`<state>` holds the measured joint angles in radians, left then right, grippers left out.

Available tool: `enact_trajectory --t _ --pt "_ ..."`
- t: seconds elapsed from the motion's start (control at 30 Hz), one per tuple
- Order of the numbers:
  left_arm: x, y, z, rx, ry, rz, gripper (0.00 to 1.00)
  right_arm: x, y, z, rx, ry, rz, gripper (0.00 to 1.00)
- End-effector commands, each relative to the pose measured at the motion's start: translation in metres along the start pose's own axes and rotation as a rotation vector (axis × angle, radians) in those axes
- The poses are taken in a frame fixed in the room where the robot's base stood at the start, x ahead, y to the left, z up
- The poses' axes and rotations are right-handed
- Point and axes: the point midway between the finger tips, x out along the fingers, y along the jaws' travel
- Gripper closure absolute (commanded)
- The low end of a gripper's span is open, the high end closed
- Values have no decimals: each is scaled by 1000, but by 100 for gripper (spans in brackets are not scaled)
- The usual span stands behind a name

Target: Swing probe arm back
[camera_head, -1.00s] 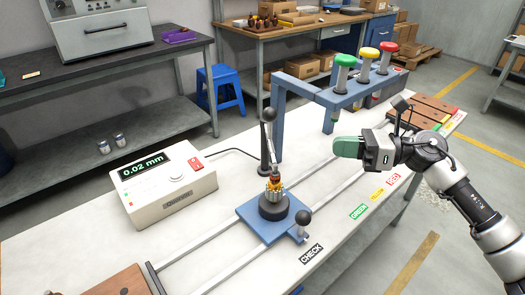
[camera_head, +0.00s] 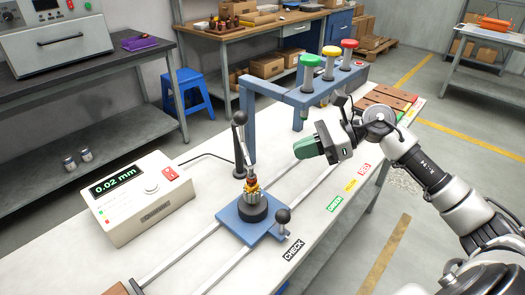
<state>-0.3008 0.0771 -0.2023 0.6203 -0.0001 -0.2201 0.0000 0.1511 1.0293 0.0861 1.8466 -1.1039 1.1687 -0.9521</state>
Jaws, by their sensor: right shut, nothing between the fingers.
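The probe arm (camera_head: 243,140) is a thin grey metal arm with a dark ball knob at its top, beside a dark post (camera_head: 238,163). It reaches down to the copper-wound armature (camera_head: 251,184), which stands upright in a dark round holder on a blue plate (camera_head: 229,214). Whether the tip touches the armature is too small to tell. The gauge box (camera_head: 140,200) to the left reads 0.02 mm. My right gripper (camera_head: 305,147), with green fingertips, is shut and empty. It hangs to the right of the probe arm, apart from it. My left gripper is not in view.
A blue frame (camera_head: 248,115) carrying green, yellow and red-topped tubes stands behind the probe. The blue plate sits on two rails (camera_head: 184,254), with a dark ball-topped handle (camera_head: 282,218) at its right. CHECK and colour labels mark the bench, whose front right is clear.

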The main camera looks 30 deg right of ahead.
Motion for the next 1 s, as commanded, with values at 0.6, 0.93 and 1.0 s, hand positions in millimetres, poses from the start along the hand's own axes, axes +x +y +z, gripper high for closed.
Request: enact_trajectory --t 0.6,0.93,1.0 --pt "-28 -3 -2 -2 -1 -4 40 87 0 22 0 -1 -1 100" --pt "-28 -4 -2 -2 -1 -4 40 88 0 22 1 -1 -1 100" --pt "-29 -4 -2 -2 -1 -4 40 91 0 24 3 -1 -4 100"
